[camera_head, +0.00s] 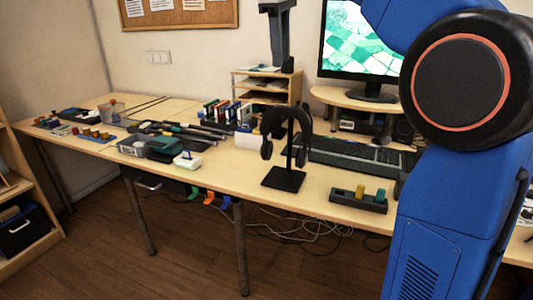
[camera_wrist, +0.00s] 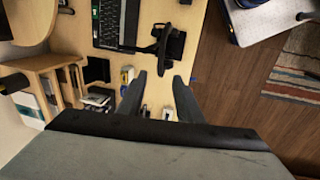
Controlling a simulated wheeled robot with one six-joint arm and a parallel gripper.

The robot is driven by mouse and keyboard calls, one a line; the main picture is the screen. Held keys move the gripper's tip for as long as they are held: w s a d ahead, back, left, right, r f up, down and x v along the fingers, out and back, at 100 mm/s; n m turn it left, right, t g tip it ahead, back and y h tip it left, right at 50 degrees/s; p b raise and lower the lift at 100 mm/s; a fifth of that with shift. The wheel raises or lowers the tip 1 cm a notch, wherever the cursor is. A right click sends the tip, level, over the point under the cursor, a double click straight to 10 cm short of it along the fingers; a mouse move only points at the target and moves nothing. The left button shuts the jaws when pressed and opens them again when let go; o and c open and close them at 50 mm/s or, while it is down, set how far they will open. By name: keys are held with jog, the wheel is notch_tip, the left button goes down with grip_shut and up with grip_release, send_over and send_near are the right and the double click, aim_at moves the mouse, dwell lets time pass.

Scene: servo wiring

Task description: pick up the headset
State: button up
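The headset (camera_head: 287,113) is black and hangs on a dark upright stand with a flat square base (camera_head: 284,179) on the table, in front of the keyboard. One ear cup hangs on the left of the post, the other on the right. In the wrist view the headset (camera_wrist: 162,42) shows beyond my fingertips, partly over the stand base (camera_wrist: 177,45). My gripper (camera_wrist: 160,76) is open, its two dark fingers apart with nothing seen between them but the scene behind. It is apart from the headset.
A keyboard (camera_head: 360,153) lies behind the stand. A dark block holder (camera_head: 358,201) with coloured pieces sits to its right. A shelf (camera_head: 265,90) and monitor (camera_head: 360,45) stand behind.

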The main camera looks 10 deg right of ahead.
aim_at(280, 110)
jog(key=w+f, duration=0.1)
jog(key=f, duration=0.4)
jog(key=w+f, duration=0.1)
jog(key=f, duration=0.5)
jog(key=d+f, duration=0.1)
jog(key=f, duration=0.5)
jog(key=shift+w, duration=0.4)
jog(key=shift+r, duration=0.1)
grip_shut()
dwell(0.7)
